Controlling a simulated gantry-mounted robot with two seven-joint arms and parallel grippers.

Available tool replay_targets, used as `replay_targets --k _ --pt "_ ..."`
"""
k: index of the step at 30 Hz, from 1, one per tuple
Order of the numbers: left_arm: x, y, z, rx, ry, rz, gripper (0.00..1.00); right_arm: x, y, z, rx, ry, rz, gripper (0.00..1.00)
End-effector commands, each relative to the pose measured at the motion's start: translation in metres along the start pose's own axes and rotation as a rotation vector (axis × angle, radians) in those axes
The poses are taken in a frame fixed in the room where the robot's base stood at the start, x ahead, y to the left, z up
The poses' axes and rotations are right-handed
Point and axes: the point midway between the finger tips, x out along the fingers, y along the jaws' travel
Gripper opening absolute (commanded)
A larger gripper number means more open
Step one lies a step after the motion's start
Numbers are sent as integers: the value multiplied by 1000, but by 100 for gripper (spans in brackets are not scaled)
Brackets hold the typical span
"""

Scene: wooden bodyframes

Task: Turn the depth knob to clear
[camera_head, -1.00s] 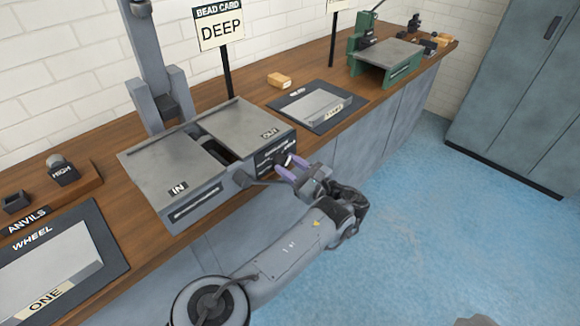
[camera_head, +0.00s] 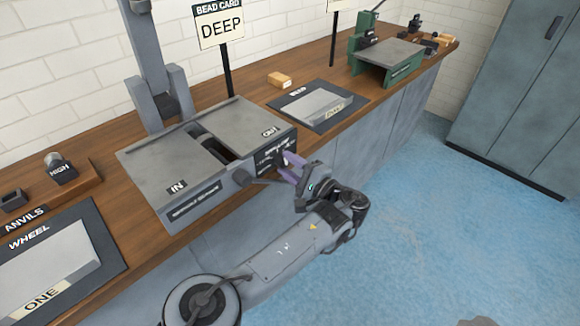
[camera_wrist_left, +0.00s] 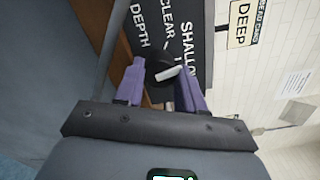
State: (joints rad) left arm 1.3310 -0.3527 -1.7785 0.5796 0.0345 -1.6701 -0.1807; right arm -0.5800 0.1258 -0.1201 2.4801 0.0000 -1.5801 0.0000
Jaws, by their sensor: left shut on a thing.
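The depth knob (camera_wrist_left: 160,70) is black with a white pointer and sits on a dark panel at the front right end of the grey machine (camera_head: 150,168). In the left wrist view the pointer lies toward the right, on the side of the SHALLOW label (camera_wrist_left: 189,40). The CLEAR label (camera_wrist_left: 167,20) and the DEPTH label (camera_wrist_left: 140,25) are also on the panel. My left gripper (camera_head: 286,165) is shut on the knob, its purple fingers on either side of it. In the head view the fingers partly hide the knob. My right gripper is not in view.
A bead card reading DEEP (camera_head: 221,26) stands on a post behind the machine. A dark mat (camera_head: 352,101) with a grey plate lies right of it. A green machine (camera_head: 374,68) stands farther along the bench. The floor in front is clear.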

Motion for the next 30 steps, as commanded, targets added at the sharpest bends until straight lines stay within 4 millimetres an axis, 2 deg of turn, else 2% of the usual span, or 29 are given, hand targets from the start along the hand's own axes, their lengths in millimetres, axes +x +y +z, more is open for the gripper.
replay_targets --k 18,30 --pt "0 2 -1 -569 1 0 8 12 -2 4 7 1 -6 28" --pt "0 2 -1 -789 1 0 8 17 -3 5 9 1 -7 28"
